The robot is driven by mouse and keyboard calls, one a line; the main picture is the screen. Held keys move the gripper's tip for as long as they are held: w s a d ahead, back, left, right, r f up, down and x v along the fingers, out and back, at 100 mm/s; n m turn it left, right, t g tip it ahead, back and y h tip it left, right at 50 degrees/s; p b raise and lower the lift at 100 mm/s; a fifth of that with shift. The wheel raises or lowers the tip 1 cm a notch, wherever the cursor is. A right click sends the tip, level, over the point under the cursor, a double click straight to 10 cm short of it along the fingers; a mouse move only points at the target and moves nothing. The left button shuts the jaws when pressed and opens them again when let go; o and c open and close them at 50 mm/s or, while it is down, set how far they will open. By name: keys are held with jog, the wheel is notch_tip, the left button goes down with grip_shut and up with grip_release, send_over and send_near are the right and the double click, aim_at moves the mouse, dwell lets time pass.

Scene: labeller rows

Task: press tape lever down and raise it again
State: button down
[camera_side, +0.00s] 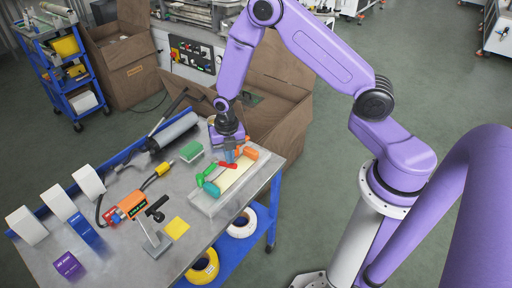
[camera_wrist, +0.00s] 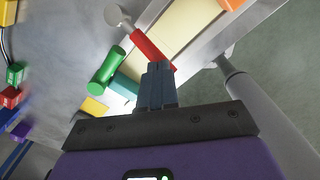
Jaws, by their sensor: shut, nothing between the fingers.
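My gripper (camera_side: 229,156) is shut and empty, pointing down over the clear tray at the right end of the metal table. In the wrist view its fingertips (camera_wrist: 158,68) are together, right by the lower end of a red bar (camera_wrist: 152,48) with a grey round end; I cannot tell if they touch. The red bar (camera_side: 228,165) also shows in the side view. A green cylinder (camera_side: 205,176) and a teal piece (camera_side: 211,189) lie beside it. A black-handled lever (camera_side: 157,205) stands tilted on a grey plate farther left. No label shows which is the tape lever.
A cream strip (camera_side: 234,175) lies in the clear tray (camera_side: 207,208), with orange pieces (camera_side: 246,152) near its far end. A green block (camera_side: 191,151), a yellow pad (camera_side: 176,227) and an orange device (camera_side: 132,204) lie to the left. A large cardboard box (camera_side: 278,115) stands behind.

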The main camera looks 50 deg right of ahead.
jog(key=shift+f, duration=1.65)
dwell(0.9)
jog(key=shift+r, duration=2.5)
